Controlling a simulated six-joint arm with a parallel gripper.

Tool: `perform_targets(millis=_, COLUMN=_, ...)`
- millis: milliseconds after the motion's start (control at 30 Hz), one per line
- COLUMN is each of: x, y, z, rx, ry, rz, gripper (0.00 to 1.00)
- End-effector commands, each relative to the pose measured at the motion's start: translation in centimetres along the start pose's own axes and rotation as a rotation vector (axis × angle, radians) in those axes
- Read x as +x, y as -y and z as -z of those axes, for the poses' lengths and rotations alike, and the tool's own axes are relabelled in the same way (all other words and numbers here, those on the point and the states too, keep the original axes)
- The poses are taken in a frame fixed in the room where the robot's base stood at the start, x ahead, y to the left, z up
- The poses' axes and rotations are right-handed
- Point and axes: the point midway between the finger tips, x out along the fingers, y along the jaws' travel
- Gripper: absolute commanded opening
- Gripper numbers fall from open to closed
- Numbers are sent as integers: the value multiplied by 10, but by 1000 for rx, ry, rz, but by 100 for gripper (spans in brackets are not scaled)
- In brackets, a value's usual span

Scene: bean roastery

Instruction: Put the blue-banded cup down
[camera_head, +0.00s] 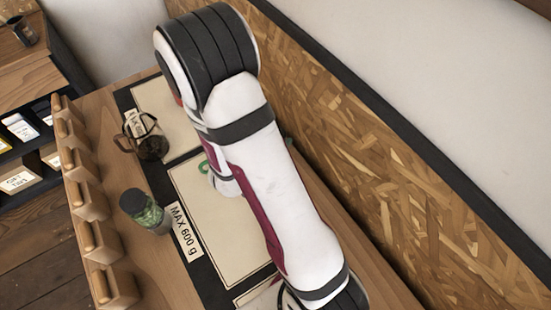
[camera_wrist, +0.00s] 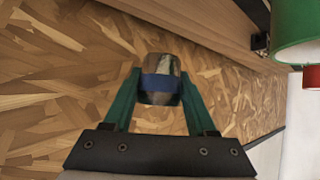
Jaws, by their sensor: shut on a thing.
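The blue-banded cup (camera_wrist: 161,86) shows in the wrist view between the fingers of my gripper (camera_wrist: 162,88). It is a shiny metallic cup with a blue band around its middle. My gripper has two green fingers, shut on the cup from both sides. Behind the cup I see only the chipboard wall (camera_wrist: 60,60), so I cannot tell how high the cup is above any surface. In the head view my white arm hides the gripper and the cup.
In the head view a glass carafe (camera_head: 152,147) and a jar with green contents (camera_head: 141,209) stand left of my arm. A pale panel (camera_head: 215,235) beside the "MAX 600 g" label (camera_head: 186,232) looks bare. Wooden holders (camera_head: 92,200) line the left edge.

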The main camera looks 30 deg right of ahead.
Motion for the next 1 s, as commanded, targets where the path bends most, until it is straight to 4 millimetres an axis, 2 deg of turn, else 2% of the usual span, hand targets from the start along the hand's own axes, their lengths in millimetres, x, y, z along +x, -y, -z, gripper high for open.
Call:
perform_targets(millis=33, x=7, y=-1, z=-11, rx=-7, ry=4, rz=-4, gripper=4)
perform_targets(millis=333, x=41, y=0, z=-60, rx=-4, ry=3, rz=0, gripper=4)
perform_targets(millis=700, x=45, y=2, z=-66, rx=0, ry=1, rz=2, gripper=4)
perform_targets(millis=733, x=45, y=2, z=-66, rx=0, ry=1, rz=2, gripper=59)
perform_targets(millis=900, x=45, y=2, z=-66, rx=0, ry=1, rz=2, gripper=87)
perform_targets(millis=1000, x=45, y=2, z=-66, rx=0, ry=1, rz=2, gripper=87)
